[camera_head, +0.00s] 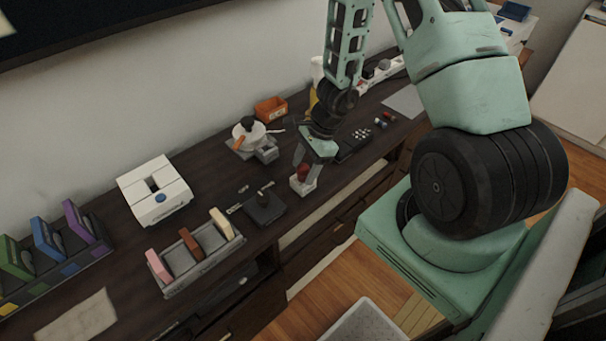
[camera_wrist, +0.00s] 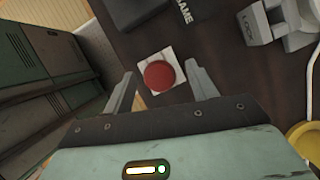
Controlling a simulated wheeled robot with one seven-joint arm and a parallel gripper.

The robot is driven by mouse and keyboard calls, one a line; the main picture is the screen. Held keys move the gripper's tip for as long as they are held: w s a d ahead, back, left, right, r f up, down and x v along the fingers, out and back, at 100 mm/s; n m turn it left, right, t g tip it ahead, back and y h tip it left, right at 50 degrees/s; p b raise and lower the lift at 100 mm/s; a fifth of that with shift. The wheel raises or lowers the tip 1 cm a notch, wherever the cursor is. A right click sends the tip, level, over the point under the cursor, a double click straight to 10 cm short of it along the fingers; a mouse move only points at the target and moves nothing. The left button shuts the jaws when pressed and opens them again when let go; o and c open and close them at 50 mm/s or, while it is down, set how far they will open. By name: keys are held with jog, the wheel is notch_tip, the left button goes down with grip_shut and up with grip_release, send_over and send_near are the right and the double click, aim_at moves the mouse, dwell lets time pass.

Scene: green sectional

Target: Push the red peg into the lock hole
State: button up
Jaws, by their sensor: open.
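The red peg (camera_head: 303,169) stands on a small white square holder (camera_head: 302,186) near the front edge of the dark desk. In the wrist view the peg (camera_wrist: 159,75) shows as a round red top centred on the holder (camera_wrist: 146,88). My gripper (camera_head: 307,163) points down over it, and in the wrist view its open fingers (camera_wrist: 160,70) are on either side of the peg, with visible gaps. A grey block marked LOCK (camera_wrist: 256,27) lies to the upper right there. It appears to be the grey block (camera_head: 266,151) in the head view. Its hole is not clearly visible.
A round white device (camera_head: 252,134) and an orange bin (camera_head: 270,109) are behind. A grey tray of coloured blocks (camera_head: 203,262) and a white box (camera_head: 155,190) are farther left. Dark desk is bare around the holder.

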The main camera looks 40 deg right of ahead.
jog(key=c, duration=1.1)
jog(key=shift+r, duration=0.1)
